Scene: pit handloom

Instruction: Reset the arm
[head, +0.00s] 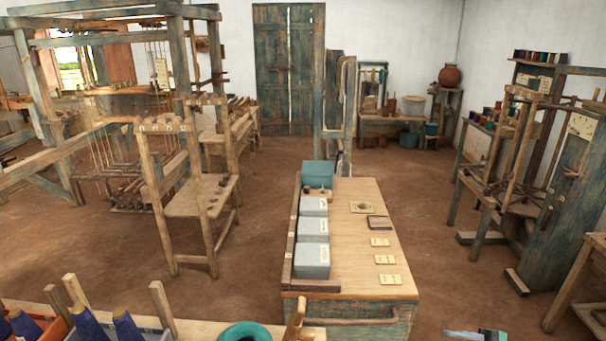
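Neither of my arms can be made out in the head view, and no gripper fingers show. A small grey and teal shape (475,335) is cut off by the bottom edge at the right; I cannot tell what it is.
A wooden workbench (345,235) stands ahead with grey boxes (312,261), a teal box (318,174) and several small cards. A loom frame (185,60) stands left, wooden frames (510,140) right. Blue cones (88,325) and a teal ring (246,332) are close below. Brown floor (420,215) is clear beside the bench.

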